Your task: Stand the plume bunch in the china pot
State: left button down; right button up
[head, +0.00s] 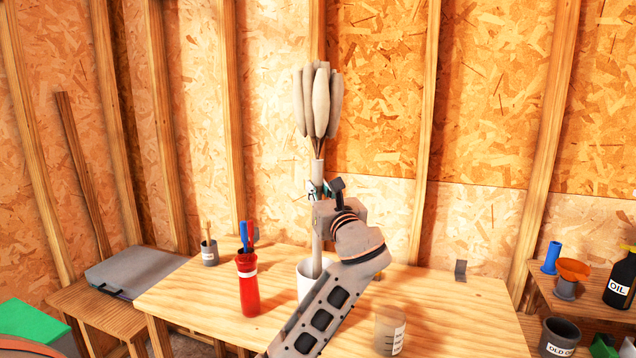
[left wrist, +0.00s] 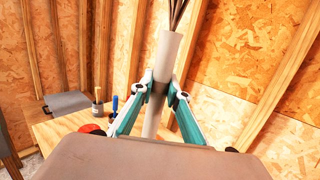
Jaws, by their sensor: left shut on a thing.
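The plume bunch (head: 318,105) has several pale grey plumes on thin brown stalks above a long pale stem. My left gripper (head: 318,190) is shut on this stem, and the bunch is upright. In the left wrist view the two teal fingers (left wrist: 159,88) press on the stem (left wrist: 166,58) from both sides. The white china pot (head: 304,289) stands on the workbench, partly hidden by my left arm. The stem's lower end shows at the pot's mouth; whether it rests on the bottom I cannot tell. My right gripper is not in view.
A side shelf at right holds an oil bottle (head: 621,282) and an orange funnel (head: 574,269).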

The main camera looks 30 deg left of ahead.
pick_arm(q)
jog(key=b, duration=0.1)
send_over(319, 248)
jog(key=shift+f, duration=2.5)
jog(key=shift+w+a+f+b, duration=0.1)
jog(key=shift+f+b, duration=0.35)
jog(key=shift+f, duration=1.3)
jog(key=shift+w+a+f+b, duration=0.1)
jog(key=shift+f+b, duration=0.35)
jog(key=shift+f, duration=1.3)
jog(key=shift+w+a+f+b, duration=0.1)
jog(key=shift+f+b, duration=0.35)
jog(key=shift+f, duration=1.3)
jog(key=c, duration=1.9)
grip_release()
jog(key=shift+s+d, duration=0.1)
